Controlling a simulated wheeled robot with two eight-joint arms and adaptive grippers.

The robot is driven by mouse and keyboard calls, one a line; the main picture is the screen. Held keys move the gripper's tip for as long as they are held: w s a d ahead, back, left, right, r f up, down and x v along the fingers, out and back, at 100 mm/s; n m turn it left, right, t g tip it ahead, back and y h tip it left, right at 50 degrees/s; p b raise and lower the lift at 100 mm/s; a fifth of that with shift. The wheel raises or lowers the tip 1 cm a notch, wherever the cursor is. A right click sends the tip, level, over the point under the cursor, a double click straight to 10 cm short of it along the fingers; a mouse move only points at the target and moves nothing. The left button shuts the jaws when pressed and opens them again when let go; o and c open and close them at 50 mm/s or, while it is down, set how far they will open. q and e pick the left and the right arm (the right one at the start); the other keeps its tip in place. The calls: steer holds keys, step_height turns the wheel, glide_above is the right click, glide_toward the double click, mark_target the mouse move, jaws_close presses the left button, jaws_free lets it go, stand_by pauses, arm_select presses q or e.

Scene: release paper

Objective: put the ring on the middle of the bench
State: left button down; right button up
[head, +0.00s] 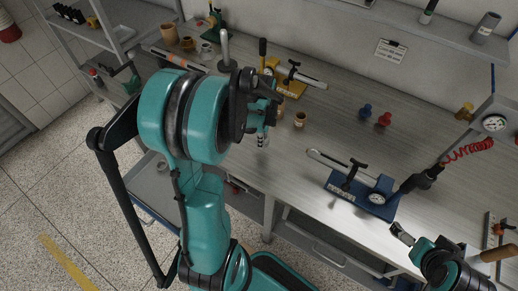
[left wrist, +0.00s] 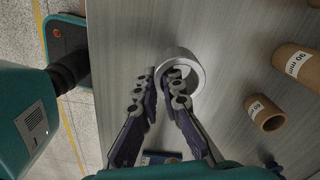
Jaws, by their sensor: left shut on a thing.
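The ring (left wrist: 189,59) is pale and short, like a roll of tape. It shows in the left wrist view just ahead of my left gripper (left wrist: 160,80). The two fingers pinch its near wall, one finger inside the ring and the other outside. In the head view my left gripper (head: 263,132) hangs over the front part of the bench (head: 330,135), mostly hidden by my arm. I cannot tell the ring's height above the bench top. My right arm is at the lower right of the head view; its fingers are not clear.
A blue gauge tool (head: 358,195) lies near the front edge, a yellow one (head: 290,84) at the back. Blue (head: 365,111) and red (head: 384,119) knobs stand between clear bench areas.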

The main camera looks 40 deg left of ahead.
mark_target(258, 153)
arm_select(q)
steer(key=shift+a+f, duration=0.5)
steer(key=shift+a, duration=0.3)
step_height(258, 153, down, 4)
steer(key=shift+w+f+b, duration=0.1)
steer(key=shift+b, duration=0.8)
steer(key=c, duration=1.7)
jaws_free()
